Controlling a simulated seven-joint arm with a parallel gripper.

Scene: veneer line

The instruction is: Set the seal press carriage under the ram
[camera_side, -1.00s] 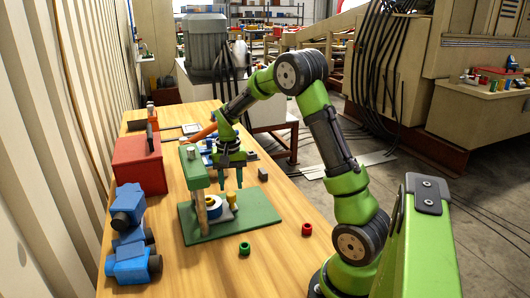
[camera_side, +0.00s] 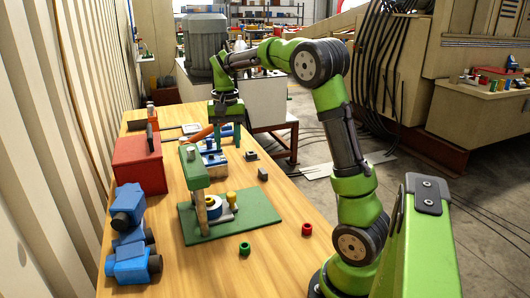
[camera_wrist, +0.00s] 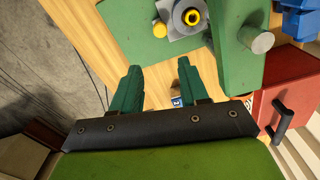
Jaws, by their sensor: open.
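The seal press has a green base plate (camera_side: 258,212) and a green upright head (camera_side: 193,172). The head hides part of the carriage, and I cannot make out the ram's underside. My gripper (camera_side: 227,146) is open and empty, beyond the press and apart from the knob; its fingers (camera_wrist: 157,88) show in the wrist view.
A red box (camera_side: 137,165) and blue machine parts (camera_side: 130,262) stand left of the press.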

